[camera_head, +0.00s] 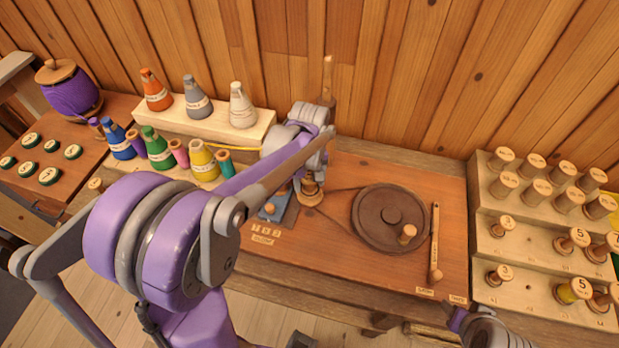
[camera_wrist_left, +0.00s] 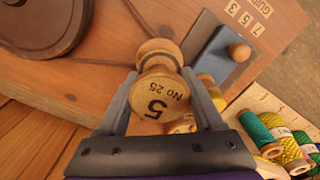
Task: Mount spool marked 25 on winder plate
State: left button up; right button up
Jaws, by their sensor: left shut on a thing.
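My left gripper (camera_head: 312,174) is shut on a wooden spool (camera_head: 310,188) at the back middle of the winder board. In the left wrist view the spool (camera_wrist_left: 158,96) shows its end face, marked "5" and "No 25", between the two fingers (camera_wrist_left: 160,105). A turned wooden part shows just beyond it, close to the board. The winder plate under the spool is hidden, so I cannot tell whether the spool is seated. A large dark drive wheel (camera_head: 376,220) with a knob stands to the right, its belt running toward the spool's place.
A stepped rack (camera_head: 487,225) with several spools stands at the right. Thread cones stand on a wooden block (camera_head: 258,124) at the back left. A blue guide block (camera_head: 283,212) with a wooden knob sits close to the left gripper. A stick (camera_head: 435,235) lies right of the wheel.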

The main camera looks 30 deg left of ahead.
pick_arm(q)
jog(key=shift+w+f, duration=0.1)
dwell(0.3)
jog(key=shift+f, duration=0.35)
jog(key=shift+b, duration=0.35)
dwell(1.0)
jog(key=shift+f+b, duration=0.4)
jog(key=shift+f, duration=0.15)
jog(key=o, duration=1.1)
